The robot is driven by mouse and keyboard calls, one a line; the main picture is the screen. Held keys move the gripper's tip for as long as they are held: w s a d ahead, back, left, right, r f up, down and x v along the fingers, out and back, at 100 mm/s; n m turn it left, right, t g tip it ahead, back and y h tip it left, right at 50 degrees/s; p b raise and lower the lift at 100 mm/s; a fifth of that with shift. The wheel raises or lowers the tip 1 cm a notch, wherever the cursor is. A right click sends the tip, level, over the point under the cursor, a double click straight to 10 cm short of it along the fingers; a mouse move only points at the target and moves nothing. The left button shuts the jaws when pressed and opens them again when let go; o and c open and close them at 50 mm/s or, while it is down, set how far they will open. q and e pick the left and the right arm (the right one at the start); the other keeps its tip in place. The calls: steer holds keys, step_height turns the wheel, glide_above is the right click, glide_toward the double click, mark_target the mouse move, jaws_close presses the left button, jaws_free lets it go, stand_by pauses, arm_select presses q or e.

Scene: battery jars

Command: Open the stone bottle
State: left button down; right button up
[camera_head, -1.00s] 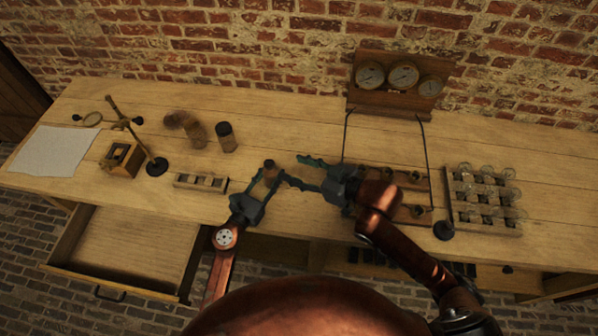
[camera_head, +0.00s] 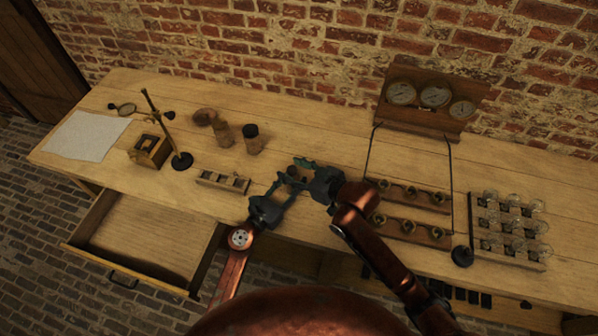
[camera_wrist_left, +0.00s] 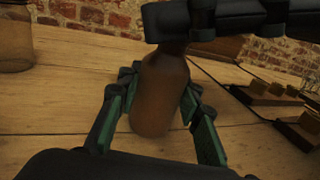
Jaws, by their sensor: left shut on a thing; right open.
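The stone bottle (camera_wrist_left: 160,98) is a brown, smooth-bodied bottle standing roughly upright in the left wrist view. My left gripper (camera_head: 286,184) is shut on its body, with one finger on each side. My right gripper (camera_head: 299,172) is open at the bottle's top, its fingers reaching in from the right. In the left wrist view the dark right gripper (camera_wrist_left: 215,22) covers the bottle's mouth, so any stopper there is hidden. In the head view only the bottle's dark top (camera_head: 292,171) shows between the fingers.
Behind stand a dark-capped jar (camera_head: 254,141) and another brown jar (camera_head: 224,136). A small rack (camera_head: 222,181) lies left of the grippers. Cup racks (camera_head: 412,230), a gauge board (camera_head: 425,115) and a bulb tray (camera_head: 507,255) are right. A drawer (camera_head: 150,240) hangs open in front.

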mark_target(292, 169)
steer(key=shift+c, duration=0.6)
jaws_close()
steer(key=shift+r, duration=0.2)
stand_by(0.7)
steer(key=shift+r, duration=0.9)
steer(key=shift+r, duration=2)
arm_select(q)
steer(key=c, duration=1.3)
jaws_free()
